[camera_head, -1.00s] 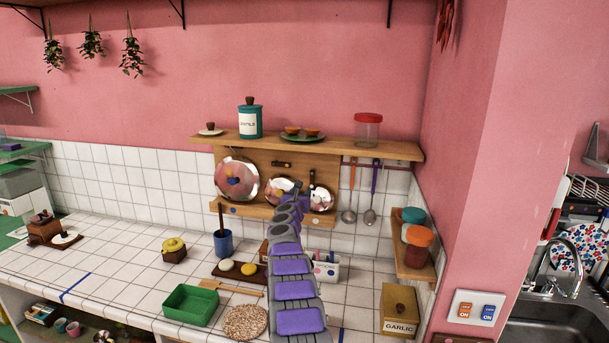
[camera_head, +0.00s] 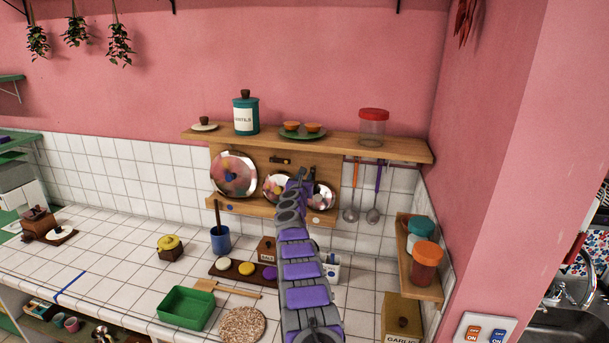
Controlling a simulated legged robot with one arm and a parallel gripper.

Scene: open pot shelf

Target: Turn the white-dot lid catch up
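Three shiny lids stand on the wooden rack: a large one (camera_head: 234,175) with a blue knob, a middle one (camera_head: 273,187) with a yellow knob, and a right one (camera_head: 322,196). A white dot (camera_head: 315,221) shows on the lower ledge below the right lid. A small dark upright piece (camera_head: 312,173) above that lid may be its catch, but it is too small and too close to my gripper to be sure. A dark catch (camera_head: 280,161) lies level above the middle lid. My gripper (camera_head: 301,176) is in front of the rack, between the middle and right lids; its fingers are unclear.
The upper shelf (camera_head: 350,147) holds a teal canister, a green plate and a red-lidded jar. A ladle (camera_head: 350,212) and a skimmer (camera_head: 374,212) hang to the right. A side shelf (camera_head: 420,285) holds jars. Below are a green tray (camera_head: 186,307) and a blue cup (camera_head: 220,239).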

